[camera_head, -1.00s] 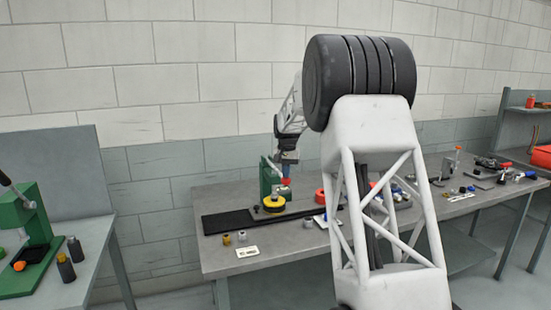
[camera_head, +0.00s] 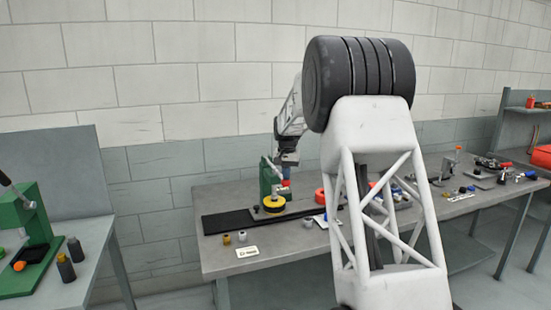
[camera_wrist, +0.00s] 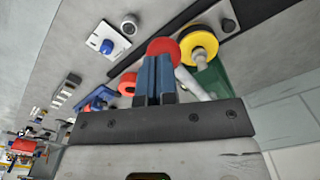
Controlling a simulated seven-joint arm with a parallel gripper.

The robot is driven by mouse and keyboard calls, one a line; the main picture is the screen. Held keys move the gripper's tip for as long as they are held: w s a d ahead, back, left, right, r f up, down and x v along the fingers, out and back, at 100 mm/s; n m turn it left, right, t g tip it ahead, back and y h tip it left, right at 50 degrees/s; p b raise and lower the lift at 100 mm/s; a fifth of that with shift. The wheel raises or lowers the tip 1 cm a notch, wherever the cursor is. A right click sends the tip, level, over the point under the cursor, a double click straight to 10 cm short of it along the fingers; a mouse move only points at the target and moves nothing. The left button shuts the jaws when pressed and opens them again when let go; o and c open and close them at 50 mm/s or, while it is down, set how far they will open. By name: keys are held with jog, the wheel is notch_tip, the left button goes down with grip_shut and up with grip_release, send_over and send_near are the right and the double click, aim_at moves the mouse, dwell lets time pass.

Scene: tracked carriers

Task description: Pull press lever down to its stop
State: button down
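The press (camera_head: 265,180) is a small green machine on the middle bench, with a yellow disc (camera_head: 274,204) at its front. The wrist view shows its green body (camera_wrist: 213,80), the yellow disc (camera_wrist: 199,48) and a pale lever rod (camera_wrist: 192,84). A red round knob (camera_wrist: 163,48) appears at the rod's end, just beyond my fingertips. My gripper (camera_wrist: 155,60) has its blue fingers close together, narrower than the knob; I cannot tell whether they touch it. In the head view my gripper (camera_head: 287,172) is over the press, with the red knob (camera_head: 285,183) just below.
A black strip (camera_head: 225,221) runs along the bench (camera_head: 310,250) beside the press. Small cylinders and a white card (camera_head: 246,252) lie in front. A red ring (camera_wrist: 127,84) and a white plate with a blue knob (camera_wrist: 107,44) are nearby. Another green press (camera_head: 35,225) stands at left.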

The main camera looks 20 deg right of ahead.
jog(key=shift+f, duration=0.55)
dwell(0.7)
jog(key=shift+r, duration=0.1)
notch_tip(320, 180, up, 14)
jog(key=shift+r, duration=0.25)
dwell(2.2)
dwell(0.7)
jog(key=shift+s, duration=0.1)
